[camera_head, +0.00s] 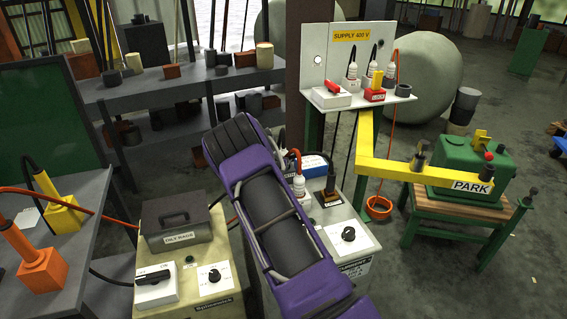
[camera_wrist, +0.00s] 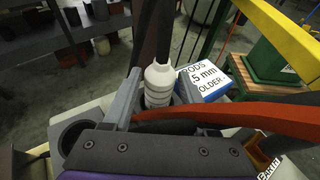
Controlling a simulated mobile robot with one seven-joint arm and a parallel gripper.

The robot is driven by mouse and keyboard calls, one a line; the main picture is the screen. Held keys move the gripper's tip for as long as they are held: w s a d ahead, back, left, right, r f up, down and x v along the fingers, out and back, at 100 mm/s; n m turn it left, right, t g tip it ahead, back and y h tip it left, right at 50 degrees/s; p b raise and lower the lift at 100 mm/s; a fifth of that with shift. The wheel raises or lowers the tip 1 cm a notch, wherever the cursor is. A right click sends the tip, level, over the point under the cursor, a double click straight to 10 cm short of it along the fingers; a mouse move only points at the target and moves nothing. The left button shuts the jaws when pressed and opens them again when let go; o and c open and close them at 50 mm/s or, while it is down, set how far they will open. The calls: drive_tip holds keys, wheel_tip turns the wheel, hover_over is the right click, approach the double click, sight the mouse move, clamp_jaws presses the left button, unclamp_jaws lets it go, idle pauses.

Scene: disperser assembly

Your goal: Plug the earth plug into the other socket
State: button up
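A white ribbed plug (camera_wrist: 158,85) stands upright in the wrist view, between the two grey fingers of my gripper (camera_wrist: 155,98). Whether the fingers touch it is unclear, since an orange cable (camera_wrist: 240,115) crosses in front. A round grey opening (camera_wrist: 80,140) lies to the left of the plug. Part of an "EARTH" label (camera_wrist: 270,170) shows at the lower right. In the head view a white plug with a red top (camera_head: 298,184) stands on the right-hand beige machine (camera_head: 345,262).
A blue-and-white rods box (camera_head: 313,165) and a dark plug (camera_head: 329,190) are beside the white plug. The 400 V supply shelf (camera_head: 400,98) and yellow PARK bar (camera_head: 395,170) are at the right. The left beige machine (camera_head: 205,310) carries a dark box (camera_head: 178,220).

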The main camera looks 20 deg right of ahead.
clamp_jaws()
drive_tip(key=shift+r, duration=0.15)
